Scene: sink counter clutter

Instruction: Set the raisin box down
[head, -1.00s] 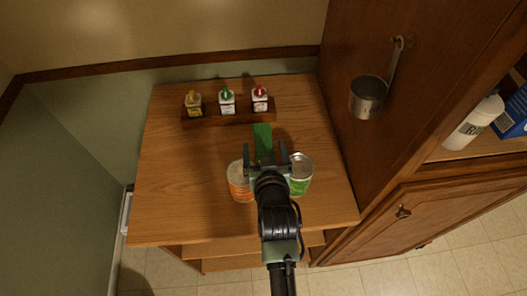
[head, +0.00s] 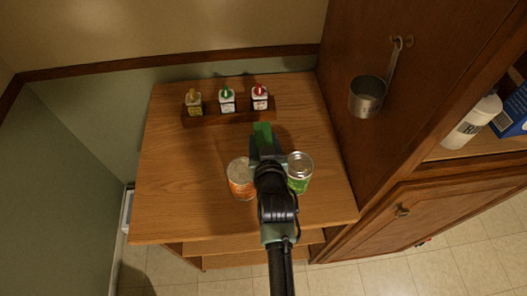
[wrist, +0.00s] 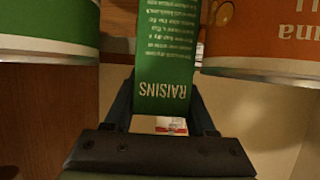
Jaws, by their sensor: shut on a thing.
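The raisin box (head: 262,132) is a narrow green box between the two cans on the wooden top, behind them and in front of the bottle rack. In the wrist view the box (wrist: 167,60) shows "RAISINS" upside down and sits between my fingers. My gripper (head: 265,150) is shut on it. The arm hides its near part, and I cannot tell whether its base touches the wood. An orange-labelled can (head: 241,180) stands just left of my gripper and a green-labelled can (head: 299,173) just right. Both loom close beside the box in the wrist view.
A dark wooden rack (head: 240,116) with three small bottles, yellow, green and red-capped, stands at the back. A metal cup (head: 367,96) hangs on the cabinet side at right. The left part of the wooden top (head: 185,170) is clear.

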